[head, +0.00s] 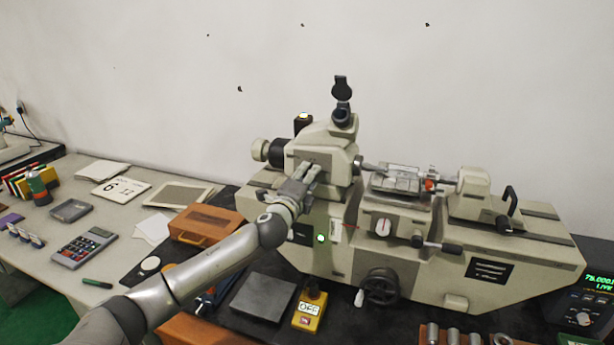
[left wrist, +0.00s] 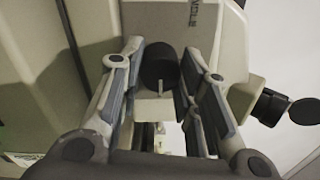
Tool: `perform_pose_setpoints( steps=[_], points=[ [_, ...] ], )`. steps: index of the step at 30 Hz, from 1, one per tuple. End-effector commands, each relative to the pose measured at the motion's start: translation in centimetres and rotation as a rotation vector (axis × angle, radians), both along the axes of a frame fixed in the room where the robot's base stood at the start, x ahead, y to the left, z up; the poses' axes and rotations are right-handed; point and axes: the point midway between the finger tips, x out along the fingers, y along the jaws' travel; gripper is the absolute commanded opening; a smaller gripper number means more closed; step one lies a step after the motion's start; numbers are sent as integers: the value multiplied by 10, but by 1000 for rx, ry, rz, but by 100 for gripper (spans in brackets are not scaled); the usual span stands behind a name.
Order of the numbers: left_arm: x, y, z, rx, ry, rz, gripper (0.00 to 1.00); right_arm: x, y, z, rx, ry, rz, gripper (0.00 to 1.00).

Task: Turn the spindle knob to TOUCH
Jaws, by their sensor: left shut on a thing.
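My left gripper (head: 309,172) reaches up to the front of the beige measuring machine (head: 330,225), at its upright left part. In the left wrist view, its two fingers stand on either side of a dark round knob (left wrist: 159,67) with a pale pointer mark. I take this to be the spindle knob, and the gripper is shut on it. In the head view the fingers hide the knob. I cannot read any TOUCH label or tell where the pointer stands against one. My right gripper is not in view.
A small eyepiece (head: 341,116) rises above the machine. A yellow switch box (head: 310,306) marked OFF and a dark plate (head: 264,297) lie in front. A wooden box (head: 206,225) stands at left. A handwheel (head: 381,286) and a green readout (head: 590,290) are to the right.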

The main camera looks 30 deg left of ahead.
Motion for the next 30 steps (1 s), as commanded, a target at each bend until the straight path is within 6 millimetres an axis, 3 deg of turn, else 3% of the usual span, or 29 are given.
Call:
perform_pose_setpoints(
  steps=[15,16,20,30],
  points=[
    [0,-2,-3,16,9,-4,7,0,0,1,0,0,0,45],
    [0,-2,-3,16,9,-4,35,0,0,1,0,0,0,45],
    [0,-1,-3,15,7,-3,52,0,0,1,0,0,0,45],
    [-1,-1,-1,15,5,-1,54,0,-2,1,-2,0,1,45]
  ],
)
